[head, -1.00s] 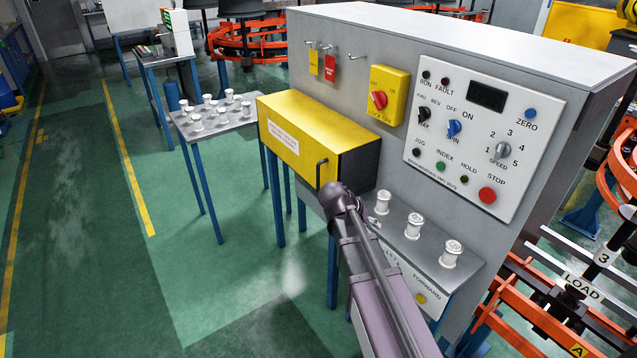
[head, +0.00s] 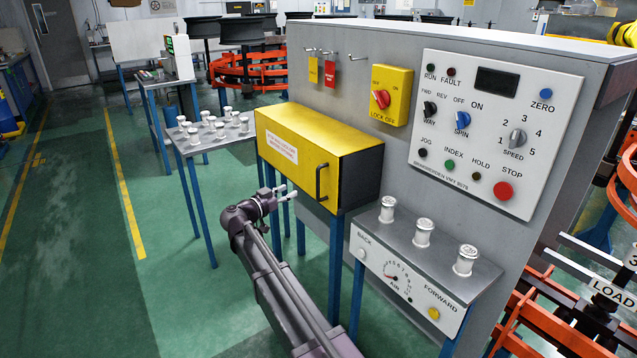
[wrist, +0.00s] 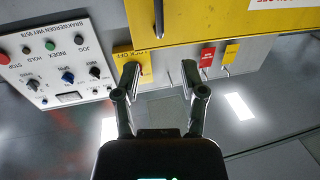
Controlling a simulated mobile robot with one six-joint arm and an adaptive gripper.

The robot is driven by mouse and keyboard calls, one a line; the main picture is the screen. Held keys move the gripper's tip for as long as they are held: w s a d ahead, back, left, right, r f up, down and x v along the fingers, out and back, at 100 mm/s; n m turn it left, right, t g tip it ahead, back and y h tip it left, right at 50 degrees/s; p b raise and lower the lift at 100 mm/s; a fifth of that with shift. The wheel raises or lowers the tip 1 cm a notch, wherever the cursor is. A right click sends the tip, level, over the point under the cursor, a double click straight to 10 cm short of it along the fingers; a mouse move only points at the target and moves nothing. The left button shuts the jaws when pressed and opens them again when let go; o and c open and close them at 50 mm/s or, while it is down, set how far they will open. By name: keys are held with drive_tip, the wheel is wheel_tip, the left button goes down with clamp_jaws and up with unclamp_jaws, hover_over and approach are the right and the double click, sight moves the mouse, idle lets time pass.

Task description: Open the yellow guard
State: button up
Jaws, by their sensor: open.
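The yellow guard (head: 290,152) is a box-shaped cover on the front of the grey cabinet, with a white label on its front. It is closed. Its dark upright bar handle (head: 321,182) is near the right end of the front face. My gripper (head: 291,193) is open and empty, in front of the guard and left of the handle, apart from it. In the wrist view, upside down, my two fingers (wrist: 164,80) are spread. The guard's yellow face (wrist: 225,20) fills the top there, and the handle (wrist: 159,18) shows above and between the fingertips.
A control panel (head: 492,130) and a yellow lock-off switch (head: 391,95) are on the cabinet. A shelf (head: 400,222) with white spindles is right of the guard. A small table (head: 205,141) with several spindles stands at left. Red and yellow tags (head: 331,73) hang above.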

drive_tip(key=shift+d, duration=0.1)
idle(0.3)
hover_over(318, 197)
drive_tip(key=shift+w, duration=0.4)
idle(0.4)
clamp_jaws()
